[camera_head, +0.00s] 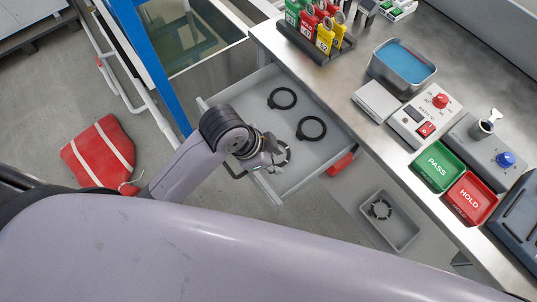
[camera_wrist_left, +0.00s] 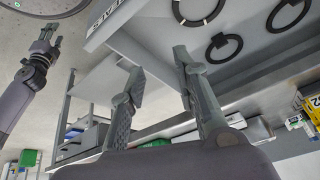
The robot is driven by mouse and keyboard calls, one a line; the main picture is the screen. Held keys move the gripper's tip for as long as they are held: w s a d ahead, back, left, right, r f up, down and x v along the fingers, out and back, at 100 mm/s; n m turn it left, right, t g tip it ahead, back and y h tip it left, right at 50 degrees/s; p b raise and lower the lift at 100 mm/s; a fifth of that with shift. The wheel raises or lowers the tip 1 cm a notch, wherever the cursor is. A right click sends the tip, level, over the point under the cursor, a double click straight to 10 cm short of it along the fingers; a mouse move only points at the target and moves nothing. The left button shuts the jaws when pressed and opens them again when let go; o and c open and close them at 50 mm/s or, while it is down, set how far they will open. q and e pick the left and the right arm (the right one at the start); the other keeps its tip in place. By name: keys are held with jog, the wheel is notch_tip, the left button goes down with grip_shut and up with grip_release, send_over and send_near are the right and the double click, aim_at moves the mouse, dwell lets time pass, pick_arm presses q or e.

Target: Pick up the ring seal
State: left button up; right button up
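In the head view, an open grey drawer (camera_head: 235,111) holds two plain black ring seals, one at the back (camera_head: 282,98) and one nearer the middle (camera_head: 311,128). A third dark ring (camera_head: 287,158) with pale marks lies near the drawer's front and is partly hidden by my left gripper (camera_head: 276,155). In the left wrist view the left gripper (camera_wrist_left: 160,62) has its fingers apart with nothing between them. The marked ring (camera_wrist_left: 198,10) and the plain rings (camera_wrist_left: 223,47) (camera_wrist_left: 289,14) show beyond its fingertips. My right gripper (camera_wrist_left: 47,42) shows small at the left of that view.
The bench top (camera_head: 360,60) above the drawer carries a blue-lined tray (camera_head: 404,62), a green PASS bin (camera_head: 438,166) and a red HOLD bin (camera_head: 469,198). A grey bin (camera_head: 388,220) sits lower, below the bench. A red striped mat (camera_head: 98,153) lies on the floor.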

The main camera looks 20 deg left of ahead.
pick_arm(q)
jog(key=w+a+r+m+g+y, duration=0.35)
jog(key=w+m, duration=0.25)
jog(key=m, duration=0.7)
jog(key=shift+t, duration=0.35)
jog(key=f, duration=1.1)
jog(key=shift+s+a+f, duration=0.1)
jog(key=shift+a+f, duration=0.1)
jog(key=shift+a, duration=0.15)
jog(key=shift+s+a+f+p, duration=0.1)
jog(key=shift+f+p, duration=0.3)
jog(key=shift+f, duration=2.3)
jog(key=shift+c, duration=0.4)
jog(key=c, duration=0.5)
jog(key=shift+r, duration=0.1)
